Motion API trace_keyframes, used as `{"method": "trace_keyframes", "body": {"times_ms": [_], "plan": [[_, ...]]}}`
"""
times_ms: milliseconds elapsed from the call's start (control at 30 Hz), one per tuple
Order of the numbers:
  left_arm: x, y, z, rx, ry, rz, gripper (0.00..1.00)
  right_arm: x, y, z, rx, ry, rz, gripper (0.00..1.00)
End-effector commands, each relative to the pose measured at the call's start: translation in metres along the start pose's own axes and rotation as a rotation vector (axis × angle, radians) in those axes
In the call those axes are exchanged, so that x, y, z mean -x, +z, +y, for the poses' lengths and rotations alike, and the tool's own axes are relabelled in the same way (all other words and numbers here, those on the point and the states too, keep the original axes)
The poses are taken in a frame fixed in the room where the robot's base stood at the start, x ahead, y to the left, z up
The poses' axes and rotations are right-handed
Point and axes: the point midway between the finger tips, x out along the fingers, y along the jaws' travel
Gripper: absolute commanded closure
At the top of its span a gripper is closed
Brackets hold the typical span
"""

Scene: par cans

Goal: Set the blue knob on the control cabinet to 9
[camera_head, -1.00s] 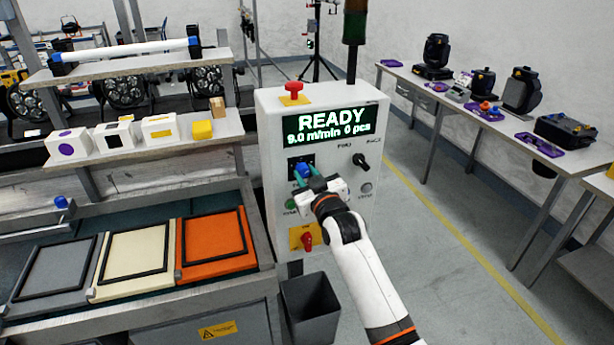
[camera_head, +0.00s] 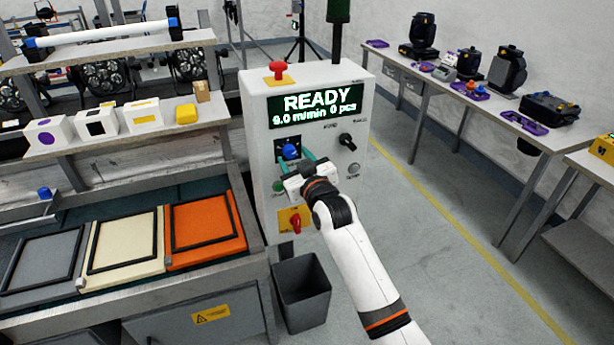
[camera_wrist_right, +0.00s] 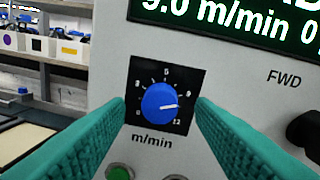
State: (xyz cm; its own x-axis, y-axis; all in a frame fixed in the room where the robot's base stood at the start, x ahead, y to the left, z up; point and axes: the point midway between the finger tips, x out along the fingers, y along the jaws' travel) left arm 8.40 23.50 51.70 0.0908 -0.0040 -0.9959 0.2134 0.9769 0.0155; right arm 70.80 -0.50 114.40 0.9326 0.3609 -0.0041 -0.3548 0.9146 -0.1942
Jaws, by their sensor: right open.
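The control cabinet (camera_head: 350,105) is a pale box with a green-lettered display (camera_head: 318,103) reading READY, 9.0 m/min, 0 pcs. The blue knob (camera_head: 289,151) sits on a black dial plate under the display. In the right wrist view the blue knob (camera_wrist_right: 157,98) has a white pointer line aimed right, towards the 9 side of the scale. My right gripper (camera_head: 295,163) is open in front of the knob. Its teal fingers stand one on each side of the knob, apart from it in the picture. My left gripper is not in view.
A black knob (camera_head: 346,139) marked FWD, a green button (camera_head: 279,186), a red switch (camera_head: 295,222) and a red stop button (camera_head: 278,69) are on the same cabinet. A dark bin (camera_head: 301,293) stands below. A bench with framed panels (camera_head: 205,226) is at left.

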Motion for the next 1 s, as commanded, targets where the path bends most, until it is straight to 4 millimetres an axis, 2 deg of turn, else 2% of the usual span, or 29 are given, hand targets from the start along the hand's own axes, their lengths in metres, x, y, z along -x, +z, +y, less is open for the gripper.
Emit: {"method": "trace_keyframes", "body": {"times_ms": [500, 700, 1000], "plan": [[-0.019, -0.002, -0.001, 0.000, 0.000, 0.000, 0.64, 0.090, -0.003, 0.000, 0.001, 0.000, 0.002, 0.51], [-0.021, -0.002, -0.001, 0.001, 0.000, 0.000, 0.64, 0.106, -0.002, 0.000, 0.000, 0.000, 0.002, 0.51], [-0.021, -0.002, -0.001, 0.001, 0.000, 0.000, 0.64, 0.108, -0.001, 0.000, 0.000, 0.001, 0.002, 0.51]]}}
